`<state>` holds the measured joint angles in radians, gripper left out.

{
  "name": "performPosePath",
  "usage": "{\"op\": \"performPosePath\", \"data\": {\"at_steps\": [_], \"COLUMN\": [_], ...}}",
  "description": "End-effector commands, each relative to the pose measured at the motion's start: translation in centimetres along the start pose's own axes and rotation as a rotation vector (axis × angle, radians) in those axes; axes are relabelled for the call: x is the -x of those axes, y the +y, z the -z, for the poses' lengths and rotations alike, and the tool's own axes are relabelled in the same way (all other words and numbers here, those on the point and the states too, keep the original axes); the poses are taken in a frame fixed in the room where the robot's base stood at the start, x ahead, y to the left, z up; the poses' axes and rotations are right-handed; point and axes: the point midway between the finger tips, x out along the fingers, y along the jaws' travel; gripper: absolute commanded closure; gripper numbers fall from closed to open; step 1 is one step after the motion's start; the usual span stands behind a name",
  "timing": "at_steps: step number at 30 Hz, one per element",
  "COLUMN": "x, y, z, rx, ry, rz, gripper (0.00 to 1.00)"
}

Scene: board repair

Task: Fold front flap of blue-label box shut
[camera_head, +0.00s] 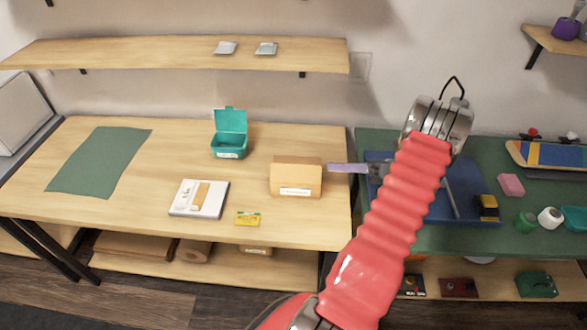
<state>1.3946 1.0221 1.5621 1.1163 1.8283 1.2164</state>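A brown cardboard box (295,176) stands near the right end of the wooden table. Its top looks closed, and a whitish label shows low on its front. I see no clearly blue label on it, and no raised front flap can be made out. My gripper (374,169) is just right of the box, partly hidden by my red-sleeved arm. A flat pale lilac strip (348,168) spans from the gripper to near the box's right side. I cannot tell whether the strip is held or touches the box, and the finger opening is not clear.
On the wooden table (130,205) are an open teal box (229,143), a white pad-like item (199,198), a yellow packet (248,219) and a green mat (100,162). The green bench (440,238) at right holds a blue mat (470,208) and small items. A shelf (170,54) hangs above.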

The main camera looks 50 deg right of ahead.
Motion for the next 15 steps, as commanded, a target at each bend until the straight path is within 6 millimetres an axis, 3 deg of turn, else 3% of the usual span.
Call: {"op": "performPosePath", "data": {"at_steps": [4, 15], "x": [0.68, 0.49], "y": [-0.27, -0.27], "z": [0.89, 0.91], "rx": [-0.042, -0.043], "ry": [-0.014, -0.012], "rz": [0.0, -0.001], "gripper": [0.79, 0.79]}}
